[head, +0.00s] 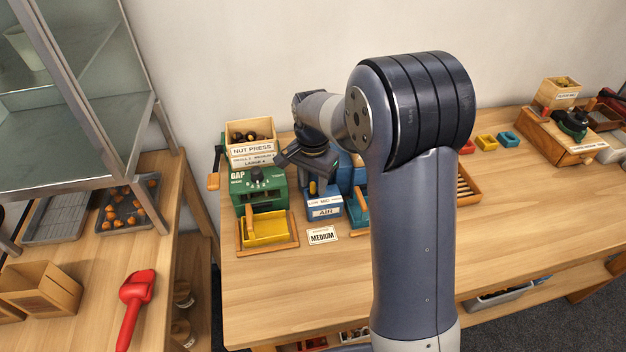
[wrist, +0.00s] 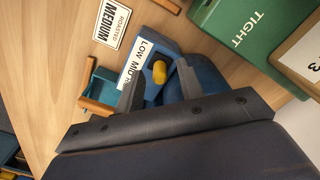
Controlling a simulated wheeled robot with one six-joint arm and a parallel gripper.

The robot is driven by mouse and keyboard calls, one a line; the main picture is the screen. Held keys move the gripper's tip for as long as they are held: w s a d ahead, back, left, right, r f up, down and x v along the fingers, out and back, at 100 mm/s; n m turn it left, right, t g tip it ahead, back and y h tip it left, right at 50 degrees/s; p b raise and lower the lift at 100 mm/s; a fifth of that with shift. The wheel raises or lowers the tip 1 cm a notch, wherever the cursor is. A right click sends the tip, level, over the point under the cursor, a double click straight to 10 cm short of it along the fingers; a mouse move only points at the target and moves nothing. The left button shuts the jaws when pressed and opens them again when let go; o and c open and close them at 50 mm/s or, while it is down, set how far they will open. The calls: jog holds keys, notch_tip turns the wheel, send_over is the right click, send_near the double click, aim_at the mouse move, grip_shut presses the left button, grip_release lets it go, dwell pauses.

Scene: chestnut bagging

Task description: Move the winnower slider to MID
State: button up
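The winnower (head: 325,207) is a blue box with a white LOW MID HI label and an AIR label, on the long bench. Its yellow slider knob (head: 312,188) shows just below my gripper, towards the label's left, LOW end in the head view. In the wrist view the blue winnower body (wrist: 205,73) lies under my gripper (wrist: 159,74). The knob (wrist: 160,71) stands between the two dark fingers, with a gap on each side. My gripper is open and holds nothing. Part of the label is hidden, so the exact slider mark is unclear.
The green nut press (head: 262,187) with a yellow tray (head: 264,228) stands close to the left. A MEDIUM card (head: 322,235) lies in front. A teal tray (head: 357,212) is close on the right. The front bench top is clear.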

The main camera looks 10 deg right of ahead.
jog(key=shift+c, duration=0.2)
grip_shut()
dwell(0.5)
